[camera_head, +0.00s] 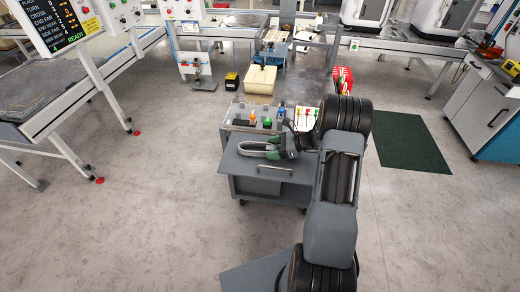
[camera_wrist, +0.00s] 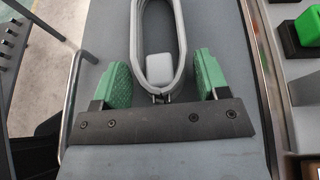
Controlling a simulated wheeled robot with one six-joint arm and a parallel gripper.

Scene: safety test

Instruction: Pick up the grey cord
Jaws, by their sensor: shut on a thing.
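The grey cord (camera_wrist: 181,40) is a coiled loop with a small grey block at its near end. In the head view the grey cord (camera_head: 250,146) lies over the top of a grey cart (camera_head: 245,171), to the left of my gripper (camera_head: 283,149). I cannot tell whether it touches the cart top. The cord's far end is cut off in the wrist view.
Orange, green (camera_head: 267,122) and blue items stand along the cart's back edge. A green block (camera_wrist: 309,27) shows at the right of the wrist view. A cream bin (camera_head: 260,82) stands behind the cart. A dark green mat (camera_head: 412,141) lies on the floor at right.

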